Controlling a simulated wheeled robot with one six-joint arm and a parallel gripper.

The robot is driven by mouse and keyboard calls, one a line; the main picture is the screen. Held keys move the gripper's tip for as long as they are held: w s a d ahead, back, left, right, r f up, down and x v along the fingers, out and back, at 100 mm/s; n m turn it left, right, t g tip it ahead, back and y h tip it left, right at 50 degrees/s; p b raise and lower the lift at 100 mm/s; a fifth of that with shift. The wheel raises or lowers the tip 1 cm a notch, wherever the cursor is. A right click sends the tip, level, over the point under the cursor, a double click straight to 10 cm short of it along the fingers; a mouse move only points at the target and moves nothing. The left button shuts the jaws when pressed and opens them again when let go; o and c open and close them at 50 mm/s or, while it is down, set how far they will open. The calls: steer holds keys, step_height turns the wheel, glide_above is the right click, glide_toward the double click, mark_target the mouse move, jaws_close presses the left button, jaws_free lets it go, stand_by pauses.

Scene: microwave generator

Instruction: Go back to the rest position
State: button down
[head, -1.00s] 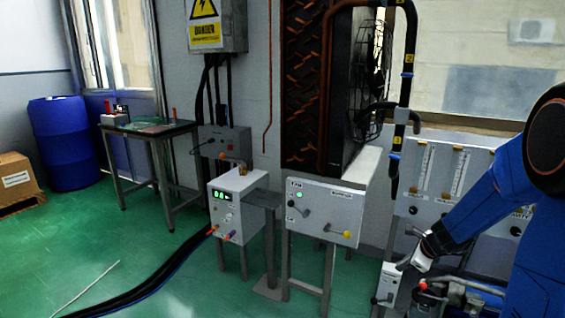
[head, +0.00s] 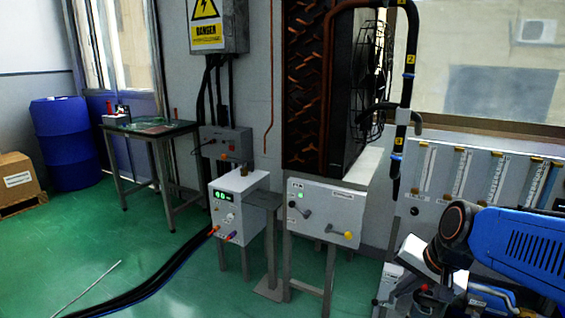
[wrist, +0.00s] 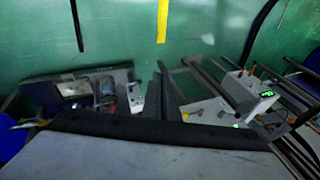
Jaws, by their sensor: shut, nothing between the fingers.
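My blue arm (head: 515,243) reaches in from the right edge of the head view, with its dark round wrist joint (head: 456,222) in front of the flow-meter panel. In the wrist view, my gripper (wrist: 161,75) shows as two dark fingers close together, with nothing held between them. The fingers are above the floor and apart from the equipment below. In the head view the fingertips cannot be made out clearly.
A white control box (head: 323,211) with a yellow-knobbed lever stands left of my arm. A white unit with a green display (head: 238,205) stands further left. The flow-meter panel (head: 425,190) is behind my arm. Green floor (head: 170,255) is open at left.

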steer(key=s+d+r+n+h, duration=0.1)
steer(key=s+n+h, duration=0.1)
steer(key=s+n, duration=0.5)
steer(key=s, duration=0.4)
steer(key=shift+s+d+r, duration=0.2)
steer(key=shift+s+d, duration=0.05)
steer(key=shift+d, duration=0.05)
steer(key=shift+w, duration=0.1)
stand_by(0.3)
